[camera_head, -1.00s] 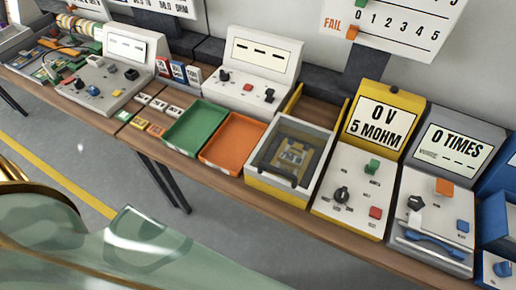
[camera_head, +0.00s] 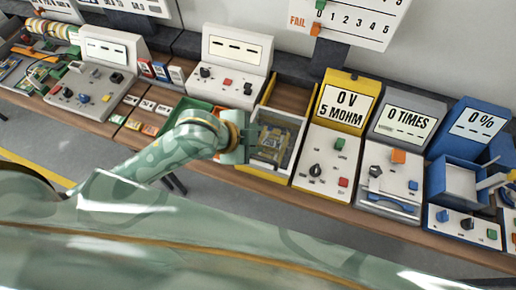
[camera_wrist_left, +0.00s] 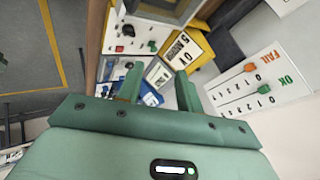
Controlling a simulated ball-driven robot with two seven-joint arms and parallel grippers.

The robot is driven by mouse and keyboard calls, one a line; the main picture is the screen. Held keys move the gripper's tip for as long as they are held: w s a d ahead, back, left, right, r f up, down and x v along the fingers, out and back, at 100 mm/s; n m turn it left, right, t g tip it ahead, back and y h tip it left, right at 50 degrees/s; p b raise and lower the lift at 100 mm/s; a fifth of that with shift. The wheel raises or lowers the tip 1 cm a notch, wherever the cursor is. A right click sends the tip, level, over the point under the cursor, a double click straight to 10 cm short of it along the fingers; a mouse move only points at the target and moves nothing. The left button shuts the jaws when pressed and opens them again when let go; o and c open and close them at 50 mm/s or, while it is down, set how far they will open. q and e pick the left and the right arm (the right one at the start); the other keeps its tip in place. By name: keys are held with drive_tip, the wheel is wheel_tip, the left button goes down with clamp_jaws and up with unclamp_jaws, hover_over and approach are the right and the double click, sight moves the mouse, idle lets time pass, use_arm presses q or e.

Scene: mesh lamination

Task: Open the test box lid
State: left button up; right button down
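The test box (camera_head: 248,171) is a yellow-and-white box with a see-through lid (camera_head: 292,126), which is down over a dark interior holding a tan piece. In the head view my left gripper (camera_head: 252,140) is at the box's left side, overlapping its left edge; I cannot tell whether it touches the lid. In the left wrist view the two green fingers of the left gripper (camera_wrist_left: 158,88) are apart with nothing seen between them. Part of the box shows at the top of that view (camera_wrist_left: 168,8). My right gripper is not in view.
A yellow meter reading 0 V (camera_head: 345,105) stands just right of the box, with a grey counter (camera_head: 400,122) beyond it. A white console (camera_head: 235,58) is behind. A green tray (camera_head: 183,108) is partly hidden by my left arm. Open floor lies in front of the table.

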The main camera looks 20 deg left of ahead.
use_arm(q)
drive_tip(key=a+f+m+g, duration=0.1)
drive_tip(key=f+m+g, duration=0.1)
drive_tip(key=m+g, duration=0.1)
drive_tip(key=g, duration=0.2)
approach(261, 158)
drive_tip(key=b+x, duration=0.1)
drive_tip(key=x, duration=0.7)
drive_tip(key=shift+b, duration=0.3)
drive_tip(key=shift+f, duration=0.1)
clamp_jaws()
